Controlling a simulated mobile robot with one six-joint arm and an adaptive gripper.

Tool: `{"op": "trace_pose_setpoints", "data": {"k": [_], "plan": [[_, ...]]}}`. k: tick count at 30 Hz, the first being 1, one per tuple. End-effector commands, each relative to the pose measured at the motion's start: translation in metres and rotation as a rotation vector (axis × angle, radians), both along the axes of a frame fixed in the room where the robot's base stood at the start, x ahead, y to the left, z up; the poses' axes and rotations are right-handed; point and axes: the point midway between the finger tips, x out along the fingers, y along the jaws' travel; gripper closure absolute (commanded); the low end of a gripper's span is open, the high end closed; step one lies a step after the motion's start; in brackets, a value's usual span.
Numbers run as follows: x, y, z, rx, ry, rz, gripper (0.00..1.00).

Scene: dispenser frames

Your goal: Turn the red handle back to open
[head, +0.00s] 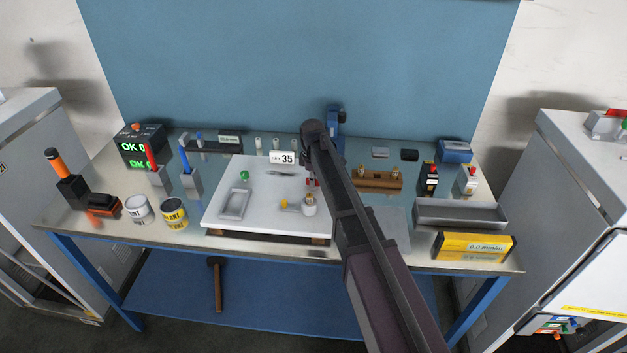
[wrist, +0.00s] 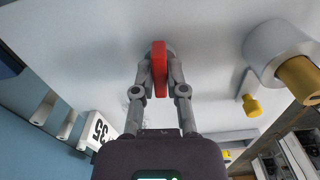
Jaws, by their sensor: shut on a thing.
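The red handle (wrist: 159,62) is a narrow red bar in the upper middle of the wrist view. My gripper (wrist: 160,75) is shut on it, with one grey finger on each side. The handle stands off a white panel (wrist: 215,35). In the head view only a small red part of the handle (head: 312,182) shows beside my arm, at the right of the white panel (head: 222,205). My arm hides most of the handle and the gripper there. I cannot tell the handle's exact turn angle.
A yellow knob (head: 284,204) and a metal fitting with a brass top (head: 309,204) stand close by on the panel. A "35" tag (head: 282,158) stands behind. A brown block (head: 377,180) and grey tray (head: 460,214) lie to the right.

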Motion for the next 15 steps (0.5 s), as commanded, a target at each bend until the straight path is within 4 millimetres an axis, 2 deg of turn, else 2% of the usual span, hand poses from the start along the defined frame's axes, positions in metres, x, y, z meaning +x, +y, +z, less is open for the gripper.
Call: {"op": "trace_pose_setpoints", "data": {"k": [8, 15], "plan": [[-0.0009, -0.0003, -0.0002, -0.003, 0.001, -0.129, 1.00], [-0.0009, -0.0002, -0.0003, -0.003, 0.002, -0.324, 1.00]]}}
